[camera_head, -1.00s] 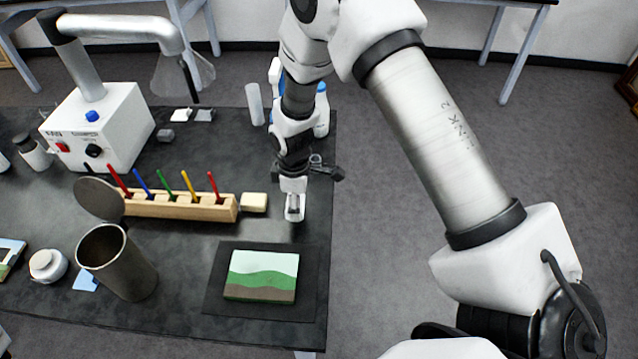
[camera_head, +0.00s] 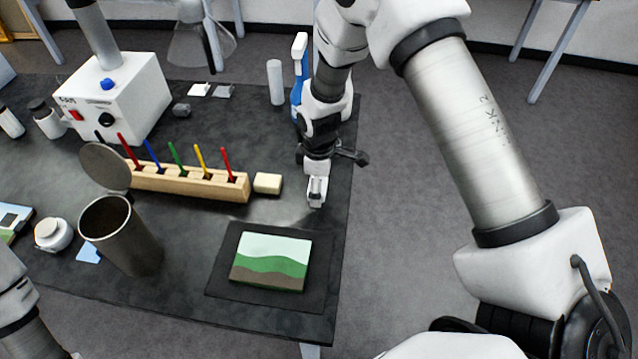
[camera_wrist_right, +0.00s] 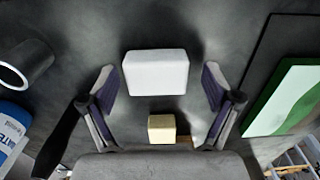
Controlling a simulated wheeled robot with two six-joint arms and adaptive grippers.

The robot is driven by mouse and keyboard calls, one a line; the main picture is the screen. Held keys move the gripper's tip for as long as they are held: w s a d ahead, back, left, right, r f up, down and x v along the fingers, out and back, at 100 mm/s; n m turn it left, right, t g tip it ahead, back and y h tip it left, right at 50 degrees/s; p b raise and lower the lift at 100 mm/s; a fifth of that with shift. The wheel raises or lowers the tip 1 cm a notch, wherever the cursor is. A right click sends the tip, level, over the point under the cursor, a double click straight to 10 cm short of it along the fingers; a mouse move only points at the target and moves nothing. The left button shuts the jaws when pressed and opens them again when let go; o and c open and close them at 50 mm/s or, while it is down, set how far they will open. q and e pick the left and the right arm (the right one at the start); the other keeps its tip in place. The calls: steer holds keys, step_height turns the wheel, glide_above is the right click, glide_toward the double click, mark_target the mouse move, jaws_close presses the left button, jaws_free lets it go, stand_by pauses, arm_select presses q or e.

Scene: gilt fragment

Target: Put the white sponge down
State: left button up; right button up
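The white sponge (camera_wrist_right: 155,73) shows in the right wrist view as a rounded white block over the dark tabletop. My right gripper (camera_wrist_right: 161,75) is open, with a finger on each side of the sponge and a visible gap on both sides. In the head view my right gripper (camera_head: 317,197) points down near the table's right edge, and the sponge there is hard to tell from the gripper. The sponge seems to rest on the table. Part of my left arm shows at the lower left; its gripper is out of view.
A cream block (camera_head: 267,183) sits left of my right gripper, at the end of a wooden rack (camera_head: 190,182) with coloured sticks. A landscape tile (camera_head: 270,260) lies on a dark mat (camera_head: 225,285) in front. A blue spray bottle (camera_head: 299,70) stands behind. A metal canister (camera_head: 125,240) stands left.

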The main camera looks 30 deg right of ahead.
steer(key=shift+r, duration=0.1)
steer(key=shift+w+r, duration=0.15)
steer(key=shift+r, duration=0.15)
step_height(320, 180, up, 11)
steer(key=b, duration=0.2)
steer(key=shift+r, duration=0.15)
